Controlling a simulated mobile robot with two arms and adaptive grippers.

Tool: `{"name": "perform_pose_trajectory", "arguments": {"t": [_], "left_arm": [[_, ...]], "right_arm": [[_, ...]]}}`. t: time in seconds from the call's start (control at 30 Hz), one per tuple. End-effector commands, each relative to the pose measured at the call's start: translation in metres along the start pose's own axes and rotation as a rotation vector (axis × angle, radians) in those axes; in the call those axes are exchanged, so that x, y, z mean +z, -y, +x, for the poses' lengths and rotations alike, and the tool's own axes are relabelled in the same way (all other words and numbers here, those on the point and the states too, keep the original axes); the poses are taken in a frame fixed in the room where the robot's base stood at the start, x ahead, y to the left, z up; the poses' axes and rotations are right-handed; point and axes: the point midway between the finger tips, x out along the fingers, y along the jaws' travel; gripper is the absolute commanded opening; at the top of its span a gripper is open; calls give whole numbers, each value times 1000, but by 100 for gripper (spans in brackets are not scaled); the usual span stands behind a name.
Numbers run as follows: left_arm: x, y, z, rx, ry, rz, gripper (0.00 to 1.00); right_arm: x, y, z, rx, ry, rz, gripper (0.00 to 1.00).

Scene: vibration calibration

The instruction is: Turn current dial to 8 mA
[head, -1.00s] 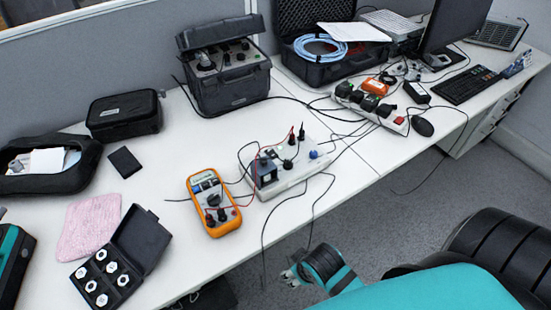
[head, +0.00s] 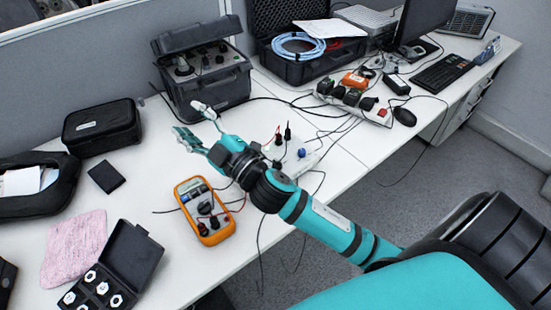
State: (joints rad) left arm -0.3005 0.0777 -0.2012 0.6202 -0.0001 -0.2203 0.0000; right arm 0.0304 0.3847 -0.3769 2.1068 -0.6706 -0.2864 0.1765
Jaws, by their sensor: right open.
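My right gripper (head: 194,123) is open and empty. Its fingers are spread above the table, in front of the black case instrument (head: 207,72) and apart from its panel in the picture. That case has its lid up, with dark knobs on its top panel. The white box instrument (head: 303,158) is partly hidden behind my right wrist; a blue knob (head: 302,153) and dark posts show on it. An orange multimeter (head: 205,209) with a round selector lies left of my wrist. I cannot tell which knob is the current dial, nor read any setting. My left gripper is out of view.
Cables run across the white table. A power strip (head: 356,103) and an open case with blue cable (head: 305,52) stand behind at right. A black pouch (head: 102,127), pink cloth (head: 74,247) and open box of weights (head: 115,268) lie left.

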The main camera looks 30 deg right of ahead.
Motion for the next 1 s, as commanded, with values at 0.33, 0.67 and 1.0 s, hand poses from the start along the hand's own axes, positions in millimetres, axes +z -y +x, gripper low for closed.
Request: {"name": "perform_pose_trajectory", "arguments": {"t": [0.33, 0.67, 1.0], "left_arm": [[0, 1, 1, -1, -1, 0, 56], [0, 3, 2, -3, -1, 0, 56], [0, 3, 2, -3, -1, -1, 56]], "right_arm": [[-109, 63, 5, -411, -914, -734, 50], [61, 27, -39, -1382, -998, -1350, 50], [146, -99, -78, -1977, -623, -1426, 50]]}}
